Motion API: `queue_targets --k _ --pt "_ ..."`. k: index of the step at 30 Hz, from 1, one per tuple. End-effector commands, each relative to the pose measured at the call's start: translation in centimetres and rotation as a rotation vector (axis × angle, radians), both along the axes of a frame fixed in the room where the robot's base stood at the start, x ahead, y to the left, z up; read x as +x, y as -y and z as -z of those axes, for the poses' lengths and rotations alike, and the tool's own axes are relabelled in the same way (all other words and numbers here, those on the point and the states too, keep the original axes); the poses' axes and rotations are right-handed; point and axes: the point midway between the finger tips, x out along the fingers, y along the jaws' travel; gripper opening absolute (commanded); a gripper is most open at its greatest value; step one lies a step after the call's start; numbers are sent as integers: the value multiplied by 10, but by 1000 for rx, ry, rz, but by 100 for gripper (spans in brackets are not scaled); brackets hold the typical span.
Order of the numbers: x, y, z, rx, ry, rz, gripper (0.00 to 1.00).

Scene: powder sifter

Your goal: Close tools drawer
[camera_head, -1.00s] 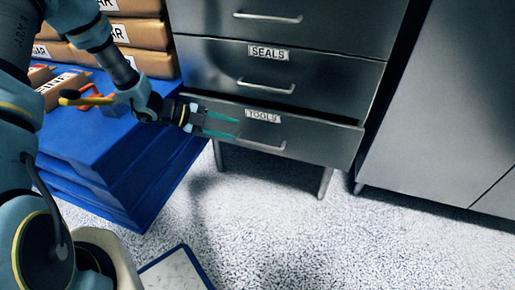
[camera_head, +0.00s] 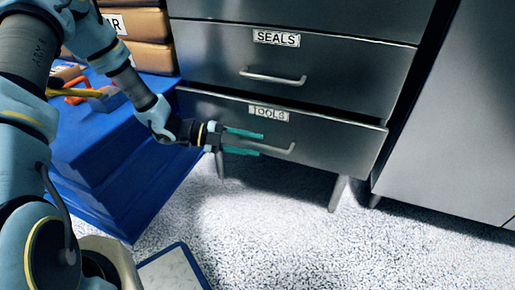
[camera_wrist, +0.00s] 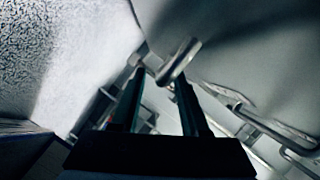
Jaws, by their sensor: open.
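The tools drawer (camera_head: 345,150) is the lowest drawer of a grey metal cabinet, with a TOOLS label and a bar handle. Its front juts out slightly, with its top edge showing below the seals drawer. My gripper (camera_head: 260,144), with two green fingers, is open in front of the left half of the drawer, near the handle's left part. In the wrist view my gripper (camera_wrist: 160,76) shows its fingers apart, with a metal handle end (camera_wrist: 180,60) near the tips. Whether the fingers touch the handle, I cannot tell. The handle's left end is hidden by the gripper.
The seals drawer (camera_head: 340,80) above looks shut. A blue stepped platform (camera_head: 110,165) with boxes (camera_head: 145,23) stands to the left, under my arm. A grey cabinet (camera_head: 455,120) stands to the right. Speckled floor (camera_head: 270,240) is open in front of the drawer.

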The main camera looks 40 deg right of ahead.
Motion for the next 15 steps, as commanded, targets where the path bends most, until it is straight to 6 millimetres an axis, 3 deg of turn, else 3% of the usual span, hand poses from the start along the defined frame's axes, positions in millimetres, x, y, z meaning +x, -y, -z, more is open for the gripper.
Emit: queue_targets --k 6,15 --pt "-11 13 4 1 -1 0 45" --pt "-12 15 4 1 0 -1 44"
